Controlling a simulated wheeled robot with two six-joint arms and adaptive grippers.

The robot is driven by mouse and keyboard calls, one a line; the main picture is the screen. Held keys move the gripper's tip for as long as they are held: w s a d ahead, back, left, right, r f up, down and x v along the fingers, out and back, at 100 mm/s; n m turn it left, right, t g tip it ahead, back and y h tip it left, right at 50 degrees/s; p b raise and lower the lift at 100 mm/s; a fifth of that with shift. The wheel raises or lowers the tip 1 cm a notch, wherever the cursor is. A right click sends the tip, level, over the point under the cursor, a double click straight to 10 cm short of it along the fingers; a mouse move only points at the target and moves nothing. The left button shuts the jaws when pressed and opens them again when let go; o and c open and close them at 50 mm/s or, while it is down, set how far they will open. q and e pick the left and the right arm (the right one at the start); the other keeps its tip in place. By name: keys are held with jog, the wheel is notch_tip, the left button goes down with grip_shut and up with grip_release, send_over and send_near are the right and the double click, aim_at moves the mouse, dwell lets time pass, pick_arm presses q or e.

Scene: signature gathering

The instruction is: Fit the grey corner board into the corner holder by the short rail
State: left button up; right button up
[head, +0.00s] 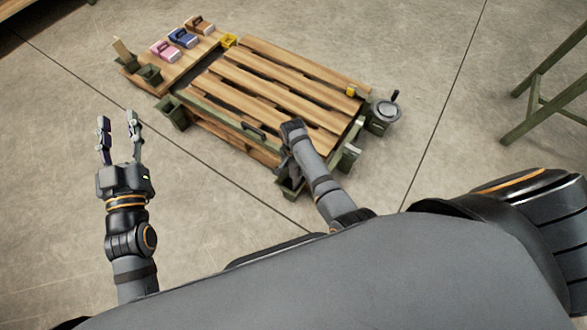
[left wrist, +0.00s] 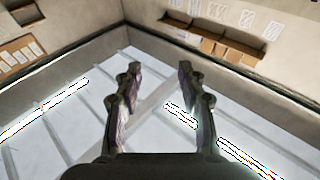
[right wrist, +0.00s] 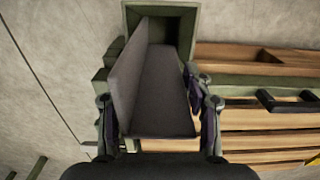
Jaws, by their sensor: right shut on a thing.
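The grey corner board (right wrist: 160,95), an L-shaped dark piece, is between the fingers of my right gripper (right wrist: 160,110), which is shut on it. In the right wrist view its far end lies at the mouth of a green square corner holder (right wrist: 187,12); I cannot tell how deep it sits. In the head view this holder (head: 290,189) stands at the pallet's near corner, and my right arm hides most of the gripper and board. My left gripper (head: 118,132) is open and empty over the floor; its spread fingers also show in the left wrist view (left wrist: 158,85).
The slatted wooden pallet (head: 270,75) lies beyond my right arm, with a black handle (head: 254,131) on its near side. Another green holder (head: 172,111) stands at its left corner. A grey round device (head: 384,113) is at right. Floor around my left gripper is clear.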

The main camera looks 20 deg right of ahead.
jog(key=shift+f+b, duration=0.7)
jog(key=shift+b, duration=0.1)
pick_arm(q)
jog(key=s+r+t+h, duration=0.1)
jog(key=s+r+t, duration=0.2)
jog(key=r, duration=0.4)
jog(key=s+r+m+t+h, duration=0.1)
jog(key=s+r+t, duration=0.1)
jog(key=r+t, duration=0.2)
jog(key=shift+s+d+r+m, duration=0.2)
jog(key=shift+s+r+m, duration=0.15)
jog(key=shift+r, duration=1.25)
